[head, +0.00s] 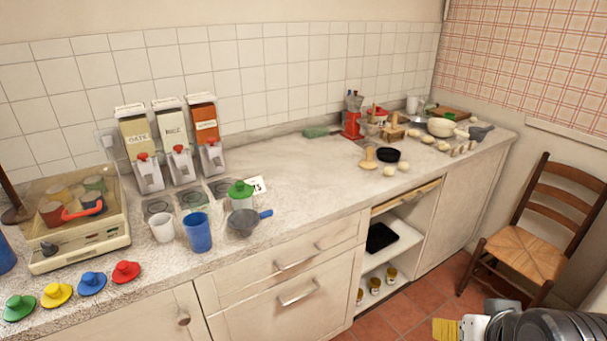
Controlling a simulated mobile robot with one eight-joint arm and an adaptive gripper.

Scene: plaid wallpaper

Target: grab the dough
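Several small pale rounded lumps lie on the right part of the counter, and they look like dough pieces. Two lumps lie near the front edge, a nearer one (389,171) and another (403,166) just below a black round dish. More lumps (428,138) lie farther right, below a cream bowl. They are too small to tell exactly which is dough. Part of my arm, with what looks like my gripper (460,328), shows at the bottom right corner, cut off by the frame. It is low over the floor, well apart from the lumps. Its opening cannot be made out.
The counter (300,165) is bare in its middle. A black dish (387,154), wooden tool (368,159), red grinder (351,122) and cream bowl (440,127) crowd the right. Dispensers (180,155), cups and colored lids fill the left. A chair (530,240) stands at the right.

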